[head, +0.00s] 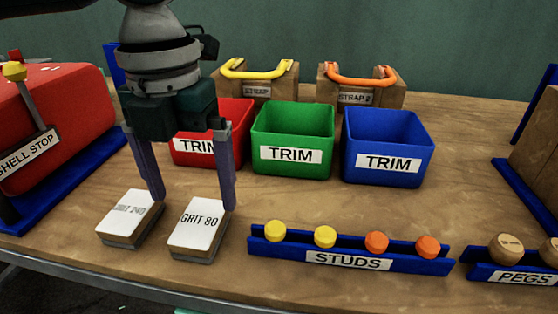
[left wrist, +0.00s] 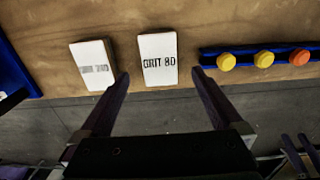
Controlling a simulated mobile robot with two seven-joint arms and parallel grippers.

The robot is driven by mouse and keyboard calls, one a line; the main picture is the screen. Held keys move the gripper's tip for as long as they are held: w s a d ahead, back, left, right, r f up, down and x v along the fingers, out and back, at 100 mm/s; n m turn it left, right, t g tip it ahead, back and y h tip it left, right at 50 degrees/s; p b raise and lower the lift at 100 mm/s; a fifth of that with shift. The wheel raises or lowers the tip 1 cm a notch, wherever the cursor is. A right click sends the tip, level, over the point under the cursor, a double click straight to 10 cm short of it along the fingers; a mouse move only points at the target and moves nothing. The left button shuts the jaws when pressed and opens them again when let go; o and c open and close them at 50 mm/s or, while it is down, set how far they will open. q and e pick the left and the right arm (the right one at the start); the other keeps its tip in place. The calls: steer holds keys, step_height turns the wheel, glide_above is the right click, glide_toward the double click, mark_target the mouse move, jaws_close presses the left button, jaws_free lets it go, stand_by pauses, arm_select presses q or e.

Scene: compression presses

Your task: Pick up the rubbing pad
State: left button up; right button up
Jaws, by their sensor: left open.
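Two white-topped rubbing pads lie side by side near the table's front edge. One reads GRIT 80 (head: 199,226); the other, to its left, has a blurred label that looks like GRIT 240 (head: 130,218). My left gripper (head: 194,202) is open and empty, fingers pointing down, over the pads. In the left wrist view the GRIT 80 pad (left wrist: 158,60) lies ahead between the two fingertips (left wrist: 160,76), and the other pad (left wrist: 93,65) lies outside the left finger. What look like my right gripper's fingers (left wrist: 300,152) show at the lower right corner, their opening unclear.
A blue STUDS rack (head: 350,262) with yellow and orange studs stands right of the pads, and a PEGS rack (head: 515,272) beyond it. Red (head: 190,153), green (head: 292,140) and blue (head: 388,147) TRIM bins stand behind. A red SHELL STOP press (head: 55,120) is at left.

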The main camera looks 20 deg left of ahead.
mark_target(199, 220)
arm_select(q)
step_height(199, 220, down, 6)
steer(key=shift+w+r+b, duration=0.1)
steer(key=shift+r+b, duration=0.15)
steer(key=shift+b, duration=0.1)
steer(key=c, duration=1.4)
